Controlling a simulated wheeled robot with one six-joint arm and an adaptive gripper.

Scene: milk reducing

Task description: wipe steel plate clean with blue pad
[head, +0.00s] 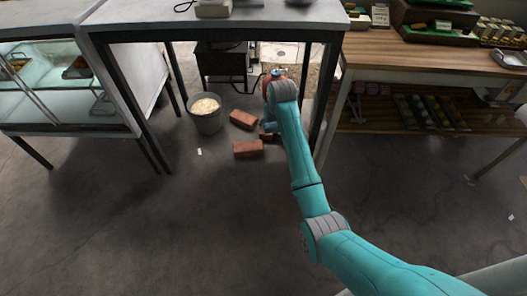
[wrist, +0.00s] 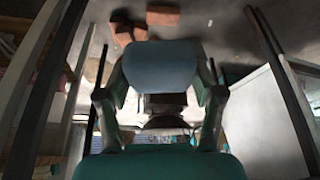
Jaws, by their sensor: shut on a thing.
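My gripper (wrist: 160,88) is shut on the blue pad (wrist: 160,66), which spans the gap between its two fingers in the wrist view. In the head view my teal arm reaches under the grey table, and my gripper (head: 268,130) is small and partly hidden by the wrist, close to the bricks. A shiny metal tray-like piece (head: 511,59) lies on the wooden bench at the far right. I cannot tell whether it is the steel plate. No other steel plate shows clearly.
Red bricks (head: 248,148) lie on the floor beside my gripper. A grey bucket (head: 207,117) with pale contents stands to their left. The grey table's (head: 215,22) dark legs flank my arm. A wooden bench (head: 430,58) stands at right, a glass case (head: 62,85) at left. The front floor is clear.

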